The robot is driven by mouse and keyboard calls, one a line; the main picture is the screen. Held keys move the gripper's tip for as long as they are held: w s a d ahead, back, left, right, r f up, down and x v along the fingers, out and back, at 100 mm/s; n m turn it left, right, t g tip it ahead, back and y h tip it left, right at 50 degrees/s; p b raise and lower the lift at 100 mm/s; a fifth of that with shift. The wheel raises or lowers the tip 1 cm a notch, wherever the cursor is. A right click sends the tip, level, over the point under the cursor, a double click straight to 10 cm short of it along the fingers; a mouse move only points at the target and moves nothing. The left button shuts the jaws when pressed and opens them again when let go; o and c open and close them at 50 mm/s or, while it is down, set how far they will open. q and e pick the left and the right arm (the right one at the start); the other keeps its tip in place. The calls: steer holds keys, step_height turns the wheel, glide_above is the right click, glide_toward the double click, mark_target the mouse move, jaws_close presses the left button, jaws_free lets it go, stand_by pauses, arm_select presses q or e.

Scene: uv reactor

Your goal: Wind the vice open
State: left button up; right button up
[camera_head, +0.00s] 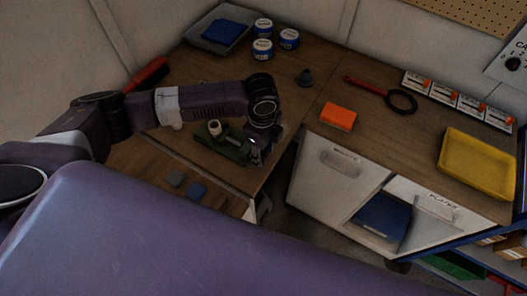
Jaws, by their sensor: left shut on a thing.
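The green vice (226,148) stands on the left wooden bench, near its front right corner. A pale cylindrical piece (214,128) shows upright at the vice. My left arm comes in from the left over the bench, and my left gripper (258,152) points down at the right end of the vice. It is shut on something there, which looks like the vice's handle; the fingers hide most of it. The jaw gap of the vice is too small to make out. My right gripper is not in view.
Several blue-and-white tins (263,47) and a grey tray (219,36) with a blue item stand at the back. A gap separates the bench fronts.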

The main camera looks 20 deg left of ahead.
arm_select(q)
steer(key=shift+s+a+t+p, duration=0.1)
steer(key=shift+s+t+p, duration=0.2)
steer(key=shift+t+p, duration=0.4)
steer(key=t, duration=0.2)
steer(key=t+h, duration=0.1)
steer(key=shift+s+f, duration=0.2)
steer(key=shift+f, duration=0.05)
steer(key=shift+t+b, duration=0.35)
steer(key=shift+t, duration=0.15)
steer(key=shift+r, duration=0.1)
steer(key=o, duration=1.2)
steer(key=v, duration=1.2)
